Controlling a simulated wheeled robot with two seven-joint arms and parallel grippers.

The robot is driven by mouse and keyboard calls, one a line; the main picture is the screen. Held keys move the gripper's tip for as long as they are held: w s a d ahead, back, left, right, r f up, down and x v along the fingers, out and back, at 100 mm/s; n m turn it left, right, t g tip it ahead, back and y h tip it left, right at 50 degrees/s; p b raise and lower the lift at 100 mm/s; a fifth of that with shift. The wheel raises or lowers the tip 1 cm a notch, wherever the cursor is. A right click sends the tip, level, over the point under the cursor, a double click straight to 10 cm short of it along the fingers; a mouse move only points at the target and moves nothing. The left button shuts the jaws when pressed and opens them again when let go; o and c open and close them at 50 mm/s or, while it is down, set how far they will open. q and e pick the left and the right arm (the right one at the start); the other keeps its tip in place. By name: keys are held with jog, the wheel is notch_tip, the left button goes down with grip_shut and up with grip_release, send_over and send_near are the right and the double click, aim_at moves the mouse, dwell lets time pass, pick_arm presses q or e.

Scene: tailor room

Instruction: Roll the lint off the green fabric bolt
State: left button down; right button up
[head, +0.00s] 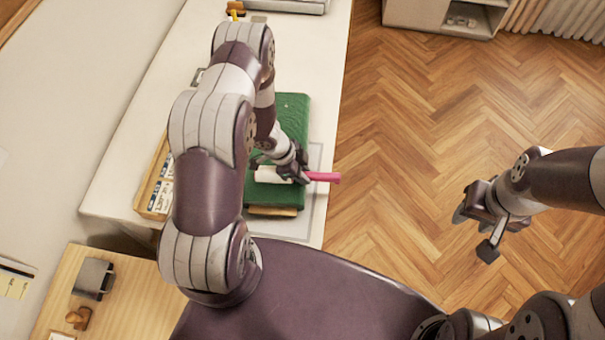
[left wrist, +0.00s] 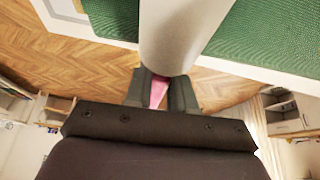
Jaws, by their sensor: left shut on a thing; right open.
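The green fabric bolt (head: 290,115) lies on the white table, on a grey mat, partly hidden by my left arm. My left gripper (head: 296,172) is shut on the lint roller, around the pink handle (head: 325,177). The white roller head (head: 270,174) is over the near part of the bolt; I cannot tell whether it touches. In the left wrist view the white head (left wrist: 185,35) fills the top middle, with the green bolt (left wrist: 270,35) beside it and the pink handle (left wrist: 158,92) between the fingers. A few pale specks show on the bolt. My right gripper (head: 474,229) is open and empty above the floor.
A wooden tray (head: 149,200) with labelled items stands left of my left arm on the white table (head: 130,150). A wooden side table (head: 55,290) holds a grey box (head: 93,278) and a wooden stamp (head: 79,318). The wooden floor (head: 400,120) on the right is clear.

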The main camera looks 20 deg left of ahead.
pick_arm(q)
jog(key=shift+w+a+p, duration=0.15)
jog(key=shift+w+a, duration=0.05)
jog(key=shift+w, duration=0.3)
jog(key=shift+w+a+p, duration=0.15)
jog(key=shift+w, duration=0.3)
jog(key=shift+f, duration=0.1)
jog(key=shift+w+a+r+p, duration=0.1)
jog(key=shift+w+r+p, duration=0.1)
jog(key=shift+w+p, duration=0.15)
jog(key=shift+w+a, duration=0.15)
jog(key=shift+w, duration=0.25)
jog(key=shift+w+a+f, duration=0.15)
jog(key=shift+w+a, duration=0.1)
jog(key=shift+w, duration=0.45)
